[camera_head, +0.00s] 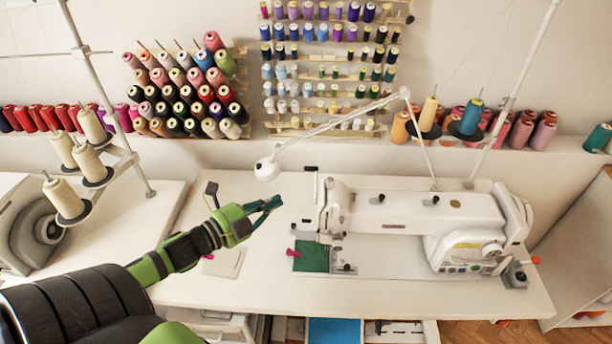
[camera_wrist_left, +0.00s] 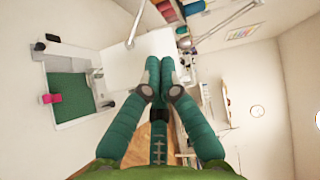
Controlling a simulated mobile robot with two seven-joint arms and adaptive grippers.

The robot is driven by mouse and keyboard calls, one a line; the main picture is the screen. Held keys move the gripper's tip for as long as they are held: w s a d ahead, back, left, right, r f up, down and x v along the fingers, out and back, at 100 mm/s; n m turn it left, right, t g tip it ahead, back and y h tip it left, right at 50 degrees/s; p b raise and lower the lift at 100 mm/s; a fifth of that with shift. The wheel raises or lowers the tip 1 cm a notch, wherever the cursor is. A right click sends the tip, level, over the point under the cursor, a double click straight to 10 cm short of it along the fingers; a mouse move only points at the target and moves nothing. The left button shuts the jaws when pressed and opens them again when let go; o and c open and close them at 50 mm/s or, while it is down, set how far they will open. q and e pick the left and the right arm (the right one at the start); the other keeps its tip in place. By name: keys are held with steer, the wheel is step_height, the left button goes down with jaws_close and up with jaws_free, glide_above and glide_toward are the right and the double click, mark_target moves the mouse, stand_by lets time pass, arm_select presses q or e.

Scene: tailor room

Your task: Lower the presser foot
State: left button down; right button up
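The white sewing machine (camera_head: 430,207) stands on the white table, its needle end at the left. The presser foot area (camera_head: 324,238) is under that end, too small to tell if the foot is up or down. Green fabric (camera_head: 311,257) lies there with a pink clip (camera_head: 292,253) at its left edge; the fabric (camera_wrist_left: 68,86) and clip (camera_wrist_left: 50,98) also show in the left wrist view. My left gripper (camera_head: 274,203) is left of the machine head, apart from it, above the table. Its fingertips (camera_wrist_left: 161,66) are together with nothing between them. My right gripper is out of view.
A white lamp (camera_head: 266,169) on a jointed arm hangs behind my left gripper. Thread cones (camera_head: 67,196) stand on a rack at left, and spools (camera_head: 182,88) fill wall racks behind. A pale cloth piece (camera_head: 224,262) lies on the table, whose front is mostly clear.

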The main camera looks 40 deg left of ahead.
arm_select(q)
steer(key=shift+w, duration=0.15)
steer(key=a+p+x, duration=0.2)
steer(key=a+x, duration=0.1)
steer(key=x, duration=0.9)
steer(key=shift+w+d+f+p, duration=0.2)
steer(key=shift+w+f+p, duration=0.15)
steer(key=shift+w, duration=0.25)
